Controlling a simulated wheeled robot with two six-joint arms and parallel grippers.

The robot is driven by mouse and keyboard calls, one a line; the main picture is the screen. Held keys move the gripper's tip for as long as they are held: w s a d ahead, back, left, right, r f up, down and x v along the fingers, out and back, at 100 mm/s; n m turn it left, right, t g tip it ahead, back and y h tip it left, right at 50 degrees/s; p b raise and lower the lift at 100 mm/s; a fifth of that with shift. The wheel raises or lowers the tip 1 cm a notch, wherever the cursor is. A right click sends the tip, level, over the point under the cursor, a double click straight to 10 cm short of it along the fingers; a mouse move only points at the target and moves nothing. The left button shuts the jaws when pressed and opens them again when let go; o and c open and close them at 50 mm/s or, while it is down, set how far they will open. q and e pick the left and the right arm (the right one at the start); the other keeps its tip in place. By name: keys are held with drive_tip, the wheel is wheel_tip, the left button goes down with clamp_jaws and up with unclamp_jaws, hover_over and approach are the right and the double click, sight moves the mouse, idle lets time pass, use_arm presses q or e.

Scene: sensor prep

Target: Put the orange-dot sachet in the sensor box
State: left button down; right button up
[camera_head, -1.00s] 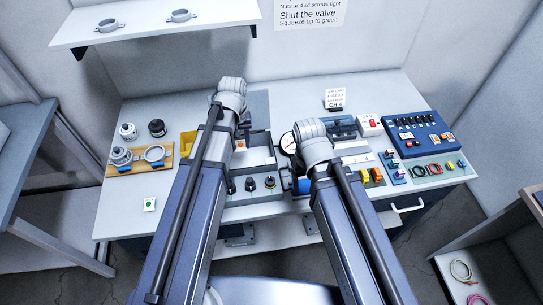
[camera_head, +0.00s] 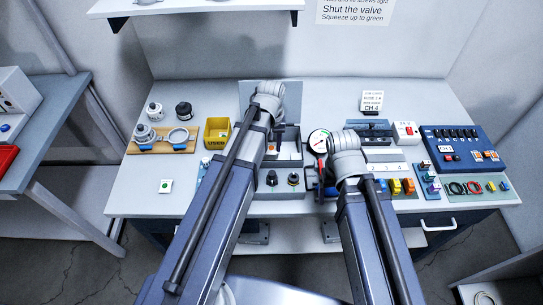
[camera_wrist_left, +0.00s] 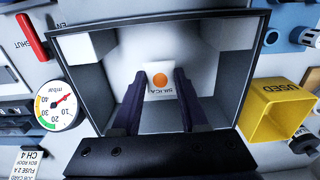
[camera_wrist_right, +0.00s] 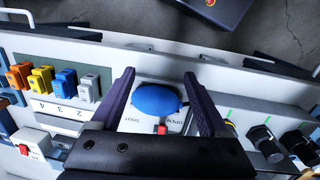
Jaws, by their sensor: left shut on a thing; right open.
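The orange-dot sachet (camera_wrist_left: 159,80) is a white square marked SILICA, inside the grey open sensor box (camera_wrist_left: 88,92) in the left wrist view. My left gripper (camera_wrist_left: 160,73) reaches into the box and is shut on the sachet, one finger on each side of it. Whether the sachet touches the box floor I cannot tell. In the head view my left arm hides part of the box (camera_head: 292,133). My right gripper (camera_wrist_right: 159,76) is open, its fingers apart on either side of a blue valve handle (camera_wrist_right: 156,100), with nothing held.
A green-dot sachet (camera_head: 165,186) lies on the left of the bench. A yellow USED bin (camera_head: 217,132) stands left of the box. A round gauge (camera_head: 319,140) is to its right. A blue panel (camera_head: 462,150) stands at the far right.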

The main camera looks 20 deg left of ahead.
sight(271, 149)
use_arm(q)
drive_tip(key=shift+f+b, duration=1.8)
use_arm(e)
drive_tip(key=shift+f, duration=1.8)
use_arm(q)
drive_tip(key=shift+f, duration=0.1)
use_arm(e)
drive_tip(key=shift+f, duration=0.1)
use_arm(q)
drive_tip(key=shift+f, duration=0.15)
use_arm(e)
drive_tip(key=shift+f, duration=0.15)
use_arm(q)
drive_tip(key=shift+c, duration=2.2)
unclamp_jaws()
wheel_tip(271, 149, up, 13)
drive_tip(key=p, duration=1.2)
drive_tip(key=s+d+m+y, duration=0.1)
drive_tip(key=s+d+m, duration=0.6)
drive_tip(key=s+d, duration=0.3)
drive_tip(key=s, duration=0.3)
drive_tip(key=shift+s+f, duration=0.2)
drive_tip(key=shift+s, duration=0.1)
use_arm(e)
wheel_tip(271, 149, up, 12)
drive_tip(key=shift+r, duration=0.25)
use_arm(q)
drive_tip(key=shift+d, duration=0.1)
